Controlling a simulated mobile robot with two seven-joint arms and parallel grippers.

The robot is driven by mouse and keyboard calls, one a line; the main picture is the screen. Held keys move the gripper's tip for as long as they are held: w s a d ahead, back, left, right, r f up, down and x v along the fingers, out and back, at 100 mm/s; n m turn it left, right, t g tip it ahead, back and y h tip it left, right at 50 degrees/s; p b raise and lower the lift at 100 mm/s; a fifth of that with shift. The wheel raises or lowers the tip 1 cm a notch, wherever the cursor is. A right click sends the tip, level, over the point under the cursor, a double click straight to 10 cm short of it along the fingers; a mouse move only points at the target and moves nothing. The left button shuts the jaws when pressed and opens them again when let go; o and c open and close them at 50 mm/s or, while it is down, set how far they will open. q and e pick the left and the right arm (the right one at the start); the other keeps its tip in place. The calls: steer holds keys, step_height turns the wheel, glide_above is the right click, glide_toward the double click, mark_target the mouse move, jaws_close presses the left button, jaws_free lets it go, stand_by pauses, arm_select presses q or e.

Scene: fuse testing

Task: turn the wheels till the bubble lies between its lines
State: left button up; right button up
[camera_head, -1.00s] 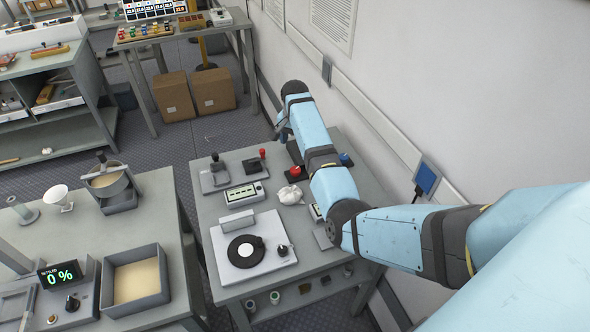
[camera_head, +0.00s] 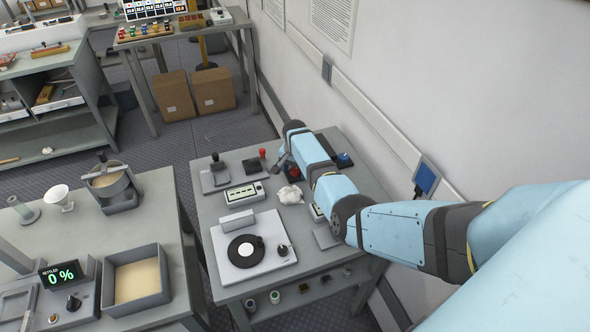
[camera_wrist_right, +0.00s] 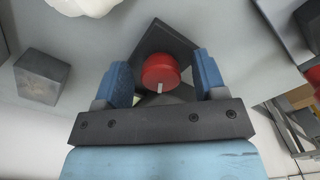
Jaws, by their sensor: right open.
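A red wheel (camera_head: 293,171) on a dark base stands at the far right part of the near bench, partly hidden by my right arm. A blue wheel (camera_head: 345,158) on a dark base stands to its right, beyond the arm. My right gripper (camera_wrist_right: 162,65) is open in the right wrist view, with its two blue fingers on either side of the red wheel (camera_wrist_right: 161,72). The wheel has a white mark toward the palm; I see gaps between it and the fingers. I cannot make out a bubble or its lines. My left gripper is not in view.
A crumpled white cloth (camera_head: 290,194) lies just in front of the red wheel. A box with a panel (camera_head: 245,194), a joystick unit (camera_head: 217,175) and a turntable-like device (camera_head: 253,250) stand on the left of this bench. The wall (camera_head: 440,90) runs close on the right.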

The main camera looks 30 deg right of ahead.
steer(key=c, duration=0.9)
steer(key=shift+c, duration=0.2)
steer(key=shift+m, duration=0.3)
steer(key=shift+m+p, duration=0.3)
steer(key=shift+m, duration=0.3)
steer(key=shift+w+m, duration=0.1)
steer(key=shift+m, duration=1)
steer(key=shift+m+p, duration=0.35)
steer(key=shift+m, duration=1.35)
